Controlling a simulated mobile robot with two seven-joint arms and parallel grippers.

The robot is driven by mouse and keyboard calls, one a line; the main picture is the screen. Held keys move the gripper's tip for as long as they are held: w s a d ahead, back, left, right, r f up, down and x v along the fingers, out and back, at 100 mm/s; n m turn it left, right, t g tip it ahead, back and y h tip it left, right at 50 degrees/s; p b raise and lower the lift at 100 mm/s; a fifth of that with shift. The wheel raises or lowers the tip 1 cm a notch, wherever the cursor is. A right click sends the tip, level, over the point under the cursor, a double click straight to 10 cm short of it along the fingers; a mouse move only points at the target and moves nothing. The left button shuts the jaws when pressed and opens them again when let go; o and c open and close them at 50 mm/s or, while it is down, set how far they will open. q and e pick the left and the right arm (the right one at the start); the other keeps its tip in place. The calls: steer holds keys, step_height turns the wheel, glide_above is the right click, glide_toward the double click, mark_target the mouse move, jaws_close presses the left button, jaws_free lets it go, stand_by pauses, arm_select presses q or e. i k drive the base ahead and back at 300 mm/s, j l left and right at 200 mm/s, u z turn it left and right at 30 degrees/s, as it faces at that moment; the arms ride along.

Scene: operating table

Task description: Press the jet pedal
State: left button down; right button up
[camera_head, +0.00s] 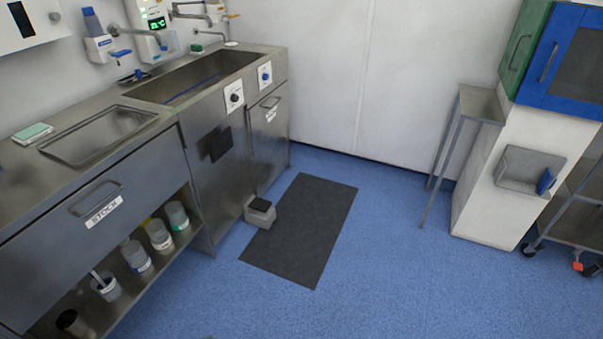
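A small grey pedal box (260,211) with a black top pad sits on the floor in front of the steel sink unit (222,178). I take it for the jet pedal, though no label on it can be read. It stands at the left edge of a dark floor mat (305,232), partly over it. Neither of my grippers shows in the head view, and nothing touches the pedal.
A steel counter with a STOCK drawer (85,200) and an open shelf of several jars runs along the left. A narrow steel side table (481,104) and a white cabinet (500,190) stand right. Blue floor (385,270) around the mat is clear.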

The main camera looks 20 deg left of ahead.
mark_target(259, 205)
steer(key=i+z, duration=0.1)
steer(key=i, duration=1.2)
steer(key=i+l+u, duration=0.15)
steer(key=i+u, duration=0.3)
steer(key=i+l+u, duration=0.45)
steer(key=i, duration=0.2)
steer(key=i+l+u, duration=0.9)
steer(key=l, duration=0.25)
